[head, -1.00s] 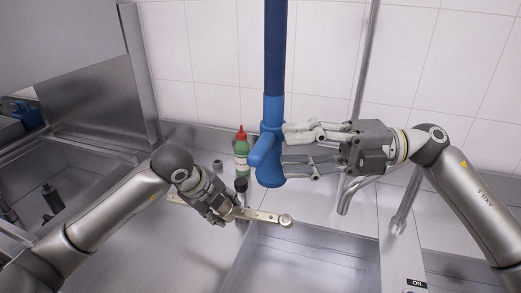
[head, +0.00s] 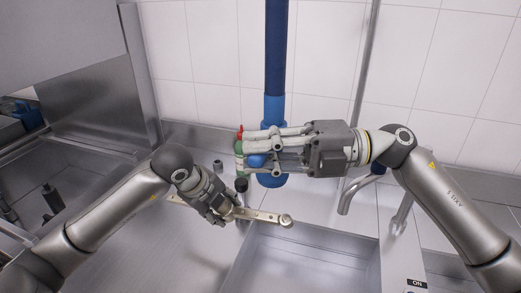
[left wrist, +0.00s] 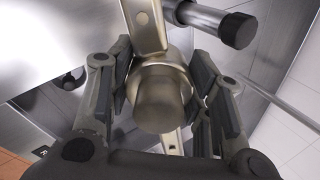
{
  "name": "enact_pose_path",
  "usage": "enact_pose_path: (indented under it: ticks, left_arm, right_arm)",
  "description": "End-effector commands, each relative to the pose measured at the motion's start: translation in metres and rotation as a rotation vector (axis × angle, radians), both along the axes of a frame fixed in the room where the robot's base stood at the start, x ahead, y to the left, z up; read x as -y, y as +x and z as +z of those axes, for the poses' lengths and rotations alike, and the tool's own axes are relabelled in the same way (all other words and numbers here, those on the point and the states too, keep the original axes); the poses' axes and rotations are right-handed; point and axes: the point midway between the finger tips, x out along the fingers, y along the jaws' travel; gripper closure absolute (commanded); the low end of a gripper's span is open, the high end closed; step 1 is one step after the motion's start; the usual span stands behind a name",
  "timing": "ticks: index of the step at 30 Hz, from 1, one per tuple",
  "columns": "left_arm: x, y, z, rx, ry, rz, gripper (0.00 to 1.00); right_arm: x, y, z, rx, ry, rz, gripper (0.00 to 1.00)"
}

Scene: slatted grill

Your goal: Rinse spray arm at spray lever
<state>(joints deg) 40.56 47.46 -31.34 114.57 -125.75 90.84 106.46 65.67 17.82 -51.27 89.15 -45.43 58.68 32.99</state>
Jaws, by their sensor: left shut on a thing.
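The spray arm (head: 262,215) is a flat metal bar with holes and a round end, level above the edge of the sink. My left gripper (head: 228,213) is shut on its middle. In the left wrist view, the fingers (left wrist: 165,85) press both sides of the round hub (left wrist: 160,100), and the bar (left wrist: 147,25) runs out beyond it. The blue spray head (head: 274,180) hangs from a dark blue hose. My right gripper (head: 262,155) has its fingers above and below the blue spray lever (head: 257,160). Whether they touch it is unclear.
The sink basin (head: 310,260) lies below and right of the spray arm. A green bottle with a red cap (head: 239,148) stands behind the right fingertips, partly hidden. A metal faucet (head: 352,195) is right of the spray head. Bare steel counter (head: 160,245) lies to the left.

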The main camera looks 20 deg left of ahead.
Motion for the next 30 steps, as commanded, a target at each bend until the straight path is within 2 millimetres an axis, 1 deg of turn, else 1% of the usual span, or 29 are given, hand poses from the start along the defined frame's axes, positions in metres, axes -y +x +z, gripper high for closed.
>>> enact_pose_path:
  ticks: [1,2,11,21,30]
  left_arm:
    - [0.0,0.0,0.001,0.003,-0.001,0.0,0.9]
    - [0.0,0.0,0.001,0.003,-0.001,0.0,0.9]
    - [0.0,0.0,0.001,0.003,-0.001,0.0,0.9]
    - [0.0,0.0,0.001,0.003,0.0,0.0,0.9]
    - [0.0,0.0,0.001,0.003,-0.001,0.0,0.9]
  right_arm:
    - [0.0,0.0,0.0,0.0,-0.001,0.0,0.96]
    - [0.0,0.0,-0.001,0.0,-0.001,-0.001,1.0]
    - [0.001,0.001,-0.001,0.0,-0.002,0.006,1.0]
    - [0.011,0.002,-0.001,-0.001,-0.005,0.161,1.0]
    - [0.015,0.001,-0.002,0.001,-0.003,0.201,1.0]
